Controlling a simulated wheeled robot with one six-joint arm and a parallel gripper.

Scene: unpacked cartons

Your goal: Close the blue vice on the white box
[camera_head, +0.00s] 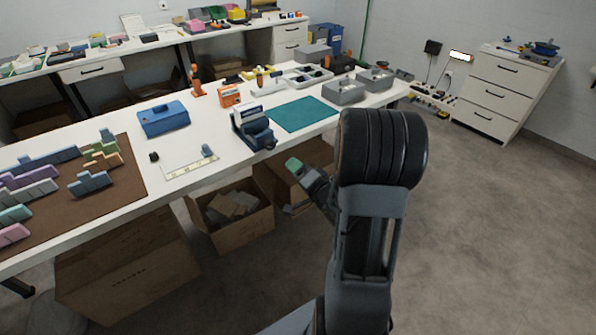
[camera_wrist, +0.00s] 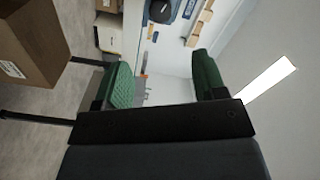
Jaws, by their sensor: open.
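The blue vice (camera_head: 253,130) stands on the white table (camera_head: 225,150) near its front edge. A pale piece (camera_head: 247,113) shows at the top of the vice; I cannot tell whether it is the white box or how it sits in the jaws. My gripper (camera_head: 293,165) is in front of the table edge, right of and below the vice, apart from it; only a green fingertip shows there. In the wrist view my gripper (camera_wrist: 163,82) has its two green pads wide apart with nothing held between them. A dark blue object (camera_wrist: 162,10) is cut off at that view's top edge.
A blue toolbox (camera_head: 164,118) stands left of the vice, and a teal mat (camera_head: 302,114) lies right of it. Grey bins (camera_head: 343,91) stand farther right. Open cartons (camera_head: 233,212) are on the floor under the table. The floor at right is clear.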

